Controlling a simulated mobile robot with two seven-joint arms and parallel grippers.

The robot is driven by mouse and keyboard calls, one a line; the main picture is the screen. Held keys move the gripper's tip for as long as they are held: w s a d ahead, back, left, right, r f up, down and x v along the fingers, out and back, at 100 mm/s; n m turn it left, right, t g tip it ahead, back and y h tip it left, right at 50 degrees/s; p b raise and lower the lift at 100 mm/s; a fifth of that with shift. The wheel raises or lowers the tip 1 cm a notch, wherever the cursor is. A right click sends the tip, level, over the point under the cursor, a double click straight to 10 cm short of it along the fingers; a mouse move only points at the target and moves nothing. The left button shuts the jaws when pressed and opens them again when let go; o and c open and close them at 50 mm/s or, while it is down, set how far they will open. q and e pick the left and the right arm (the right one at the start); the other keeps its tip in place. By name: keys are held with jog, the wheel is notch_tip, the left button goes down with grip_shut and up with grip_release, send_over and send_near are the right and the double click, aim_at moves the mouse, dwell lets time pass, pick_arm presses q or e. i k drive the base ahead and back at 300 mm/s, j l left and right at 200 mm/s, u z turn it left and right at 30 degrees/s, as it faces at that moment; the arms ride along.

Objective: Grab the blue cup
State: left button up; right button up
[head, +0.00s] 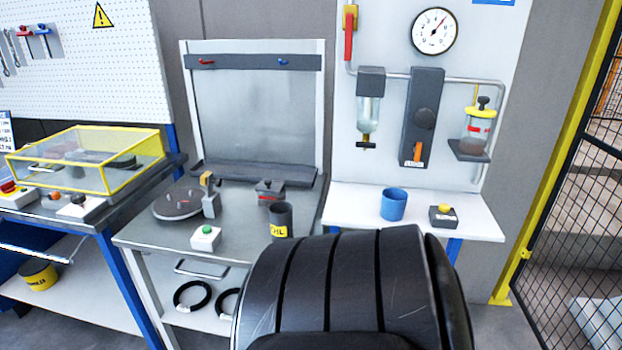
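A blue cup (393,204) stands upright on the white shelf-table (345,212) at the right, left of a small dark box with a yellow button. Nothing covers the cup, and no gripper is near it in the head view. Neither of my grippers shows in this view. A large black ribbed form fills the bottom middle, in front of the tables; I cannot tell what it is.
A small box with a yellow button (443,215) sits right of the cup. A dark cup with a yellow label (280,222) stands on the middle bench (240,240). Gauge and piping hang above. A yellow-framed mesh fence (575,190) stands at the far right.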

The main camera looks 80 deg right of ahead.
aim_at(393, 205)
jog(key=k+j+z, duration=0.1)
jog(key=z, duration=0.3)
jog(key=k+j+z, duration=0.1)
jog(key=z, duration=0.25)
